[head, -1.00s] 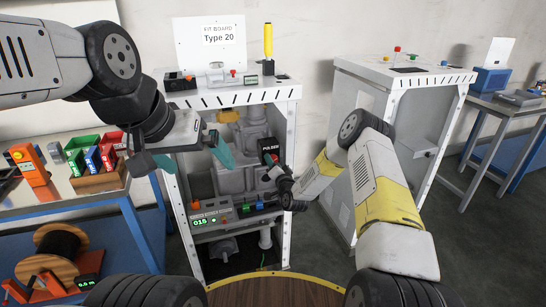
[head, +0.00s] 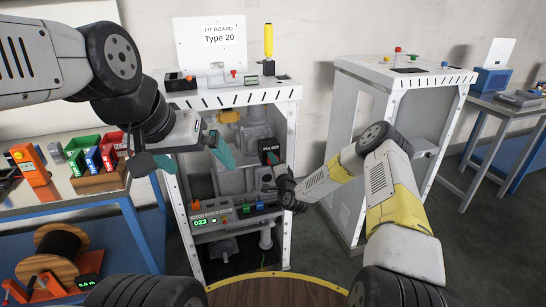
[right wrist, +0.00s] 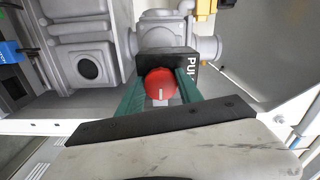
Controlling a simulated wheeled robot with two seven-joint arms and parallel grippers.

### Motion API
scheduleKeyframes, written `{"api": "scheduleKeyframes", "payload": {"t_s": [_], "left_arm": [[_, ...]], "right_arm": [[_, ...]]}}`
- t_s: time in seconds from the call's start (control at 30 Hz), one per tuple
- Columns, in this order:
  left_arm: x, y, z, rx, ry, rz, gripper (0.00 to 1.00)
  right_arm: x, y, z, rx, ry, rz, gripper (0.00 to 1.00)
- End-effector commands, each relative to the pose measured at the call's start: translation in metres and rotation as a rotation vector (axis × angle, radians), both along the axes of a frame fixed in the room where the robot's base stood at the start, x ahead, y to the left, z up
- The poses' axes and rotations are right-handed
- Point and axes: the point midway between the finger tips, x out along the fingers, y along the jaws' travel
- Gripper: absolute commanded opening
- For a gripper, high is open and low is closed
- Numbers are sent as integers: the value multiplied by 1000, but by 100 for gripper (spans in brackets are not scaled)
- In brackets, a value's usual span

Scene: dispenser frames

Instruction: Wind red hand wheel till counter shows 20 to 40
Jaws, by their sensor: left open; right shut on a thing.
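The red hand wheel (right wrist: 161,84) sits on the front of the black pulser block (right wrist: 182,62) in the right wrist view, with a pale mark on its face. My right gripper (right wrist: 161,88) is shut on the wheel, one green finger on each side. In the head view my right gripper (head: 279,180) is in front of the pulser (head: 268,152), and the wheel is hidden. The counter (head: 206,220) reads 022 in green digits. My left gripper (head: 187,156) is open and empty at the left front of the dispenser frame.
The white dispenser frame (head: 293,140) has narrow posts beside my right arm. A second white cabinet (head: 350,150) stands to the right. A table with coloured bins (head: 85,150) and a cable reel (head: 58,250) are at the left. Bare floor lies between the cabinets.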

Motion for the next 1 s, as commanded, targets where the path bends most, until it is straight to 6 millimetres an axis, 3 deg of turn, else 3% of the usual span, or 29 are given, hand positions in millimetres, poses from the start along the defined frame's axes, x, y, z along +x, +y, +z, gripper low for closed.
{"api": "scheduleKeyframes", "payload": {"t_s": [0.33,0.37,0.43,0.47,0.77,1.0], "left_arm": [[0,0,0,0,0,0,100],[0,0,0,0,0,0,100],[0,0,0,0,0,0,100],[0,0,0,0,0,0,100],[0,0,0,0,0,0,100],[0,0,0,0,0,0,100]], "right_arm": [[-1,0,-2,1,5,1,2],[-1,0,-2,0,4,1,48],[-1,0,-2,0,3,1,62],[-1,0,-2,0,3,0,64],[-1,0,-1,0,2,1,64],[-29,-10,-1,1,5,0,64]]}}
